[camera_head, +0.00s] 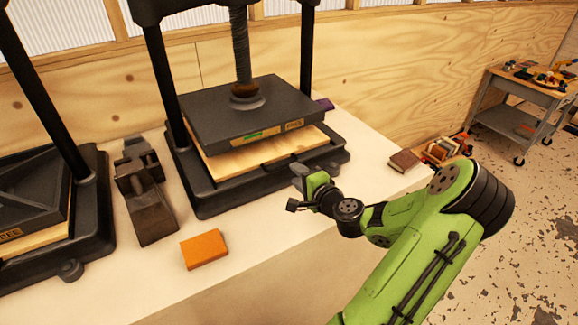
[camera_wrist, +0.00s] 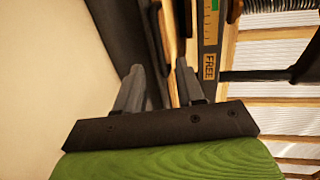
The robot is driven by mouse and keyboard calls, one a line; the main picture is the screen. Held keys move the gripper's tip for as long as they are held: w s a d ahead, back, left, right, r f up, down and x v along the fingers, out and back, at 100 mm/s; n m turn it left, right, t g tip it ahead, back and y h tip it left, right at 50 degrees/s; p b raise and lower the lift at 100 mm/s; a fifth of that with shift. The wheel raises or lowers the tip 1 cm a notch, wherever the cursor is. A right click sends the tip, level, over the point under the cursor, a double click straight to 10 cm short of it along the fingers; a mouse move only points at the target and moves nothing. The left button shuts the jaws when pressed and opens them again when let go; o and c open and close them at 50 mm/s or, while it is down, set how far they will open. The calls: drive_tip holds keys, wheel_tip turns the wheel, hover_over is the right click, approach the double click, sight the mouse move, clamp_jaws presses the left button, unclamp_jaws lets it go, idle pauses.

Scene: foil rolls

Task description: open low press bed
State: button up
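The middle press has a black platen (camera_head: 245,113) on a screw, with a green mark and a label on its front edge. My gripper (camera_head: 299,175) is at the press's front right, close to the bed's front edge. In the wrist view my gripper (camera_wrist: 159,80) has its two grey fingers apart. Dark bars of the press, perhaps the handle, show beyond and between the fingertips; contact cannot be told. The label reading FREE (camera_wrist: 209,66) is upper right there.
A second press (camera_head: 45,215) stands at the left. A dark metal tool (camera_head: 146,190) and an orange block (camera_head: 204,249) lie on the pale bench (camera_head: 260,245). A brown block (camera_head: 405,160) sits near the bench's right end. A cart (camera_head: 522,90) stands beyond.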

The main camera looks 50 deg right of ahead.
sight(286, 166)
drive_tip(key=x, duration=0.5)
drive_tip(key=shift+w, duration=0.1)
drive_tip(key=shift+c, duration=0.3)
clamp_jaws()
